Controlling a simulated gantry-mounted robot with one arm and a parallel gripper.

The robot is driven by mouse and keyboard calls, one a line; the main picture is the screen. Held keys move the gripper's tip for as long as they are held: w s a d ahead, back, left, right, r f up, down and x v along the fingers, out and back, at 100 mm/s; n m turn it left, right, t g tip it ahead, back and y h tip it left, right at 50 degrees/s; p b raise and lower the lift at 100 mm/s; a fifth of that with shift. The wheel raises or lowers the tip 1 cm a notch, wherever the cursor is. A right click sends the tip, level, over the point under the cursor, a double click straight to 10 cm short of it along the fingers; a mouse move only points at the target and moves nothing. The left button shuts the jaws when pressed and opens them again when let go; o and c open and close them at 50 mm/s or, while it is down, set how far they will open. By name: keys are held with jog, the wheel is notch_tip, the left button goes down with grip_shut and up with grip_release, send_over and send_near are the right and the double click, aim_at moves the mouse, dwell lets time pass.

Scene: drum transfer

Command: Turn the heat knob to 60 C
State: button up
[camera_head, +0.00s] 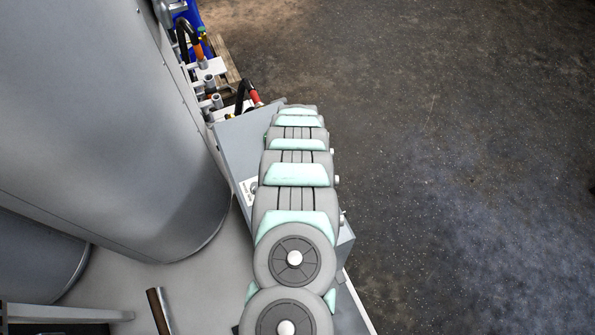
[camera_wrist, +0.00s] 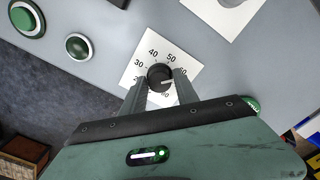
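In the wrist view the black heat knob (camera_wrist: 159,78) sits on a white square dial plate (camera_wrist: 133,76) with black numbers; 30, 40, 50 and 60 are readable, while lower ones are partly hidden by my fingers. The knob's white mark points right, near or slightly below the 60. My gripper (camera_wrist: 160,82) has its two fingers apart, one on each side of the knob, very close to its edges. Whether they touch it is unclear. In the head view my arm covers the knob and the gripper.
Two green buttons, one large (camera_wrist: 27,18) and one smaller (camera_wrist: 79,46), are on the grey panel left of the dial. Another green button (camera_wrist: 250,104) is partly hidden at right. In the head view a large grey drum (camera_head: 100,120) stands left of the control box (camera_head: 238,140); open floor (camera_head: 460,150) lies right.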

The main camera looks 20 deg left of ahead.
jog(key=o, duration=0.3)
jog(key=shift+r, duration=0.15)
notch_tip(320, 180, up, 11)
jog(key=b, duration=0.1)
jog(key=shift+f, duration=0.2)
dwell(0.3)
dwell(0.5)
